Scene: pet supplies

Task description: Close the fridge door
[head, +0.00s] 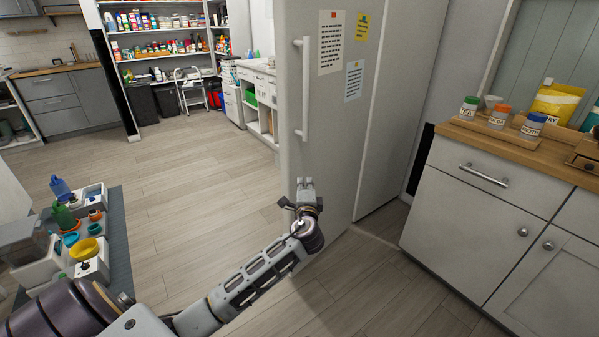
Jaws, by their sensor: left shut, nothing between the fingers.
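The fridge door (343,120) is a tall pale grey panel in the middle of the head view. A long vertical white handle (303,90) is near its left edge, and paper notes are on its face. The door stands out at an angle, its left edge toward the room; the fridge inside is not visible. My left gripper (305,187) is shut and empty, low in front of the door's left part, below the handle. I cannot tell whether it touches the door. My right gripper is not in view.
A grey cabinet (505,205) with a wooden top holding jars and a yellow bag stands at the right. A mat (118,245) with bowls and bottles lies at the left. Stocked shelves (165,45) stand at the back. The wooden floor between is clear.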

